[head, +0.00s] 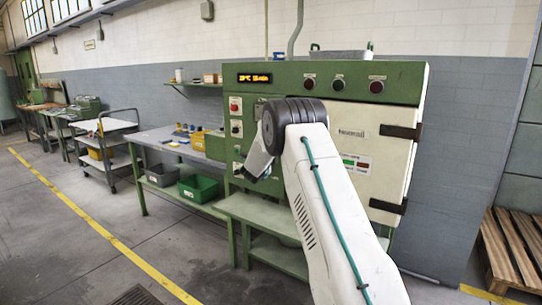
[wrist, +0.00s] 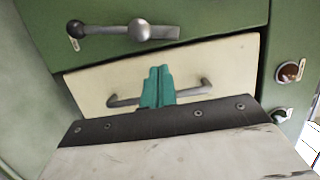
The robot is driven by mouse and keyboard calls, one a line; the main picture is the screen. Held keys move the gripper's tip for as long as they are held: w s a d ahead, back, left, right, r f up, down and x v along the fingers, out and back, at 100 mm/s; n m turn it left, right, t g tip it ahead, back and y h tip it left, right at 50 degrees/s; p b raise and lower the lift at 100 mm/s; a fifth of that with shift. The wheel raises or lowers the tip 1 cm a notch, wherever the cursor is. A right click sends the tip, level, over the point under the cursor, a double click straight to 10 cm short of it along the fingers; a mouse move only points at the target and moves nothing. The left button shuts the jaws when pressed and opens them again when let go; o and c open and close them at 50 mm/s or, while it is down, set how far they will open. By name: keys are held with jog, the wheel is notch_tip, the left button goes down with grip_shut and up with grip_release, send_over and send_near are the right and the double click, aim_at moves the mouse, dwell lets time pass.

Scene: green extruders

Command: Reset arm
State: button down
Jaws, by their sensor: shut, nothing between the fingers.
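My gripper (wrist: 158,78) shows in the wrist view as two teal fingers pressed together, empty, rising from a dark plate on a worn white body. The fingers overlap the middle of a grey bar handle (wrist: 206,87) on a cream panel; I cannot tell whether they touch it. In the head view my white arm rises from the bottom right to a dark round joint and bends down in front of the green machine (head: 405,75). The gripper itself is hidden there behind the arm.
The machine has a shut cream door (head: 352,130) with dark hinges. A grey lever with a black knob (wrist: 76,28) sits above the cream panel. A workbench (head: 160,150) with a green bin (head: 198,188) stands left, and a pallet (head: 510,250) right.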

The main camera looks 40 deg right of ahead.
jog(key=shift+s+a, duration=0.15)
jog(key=shift+a, duration=0.25)
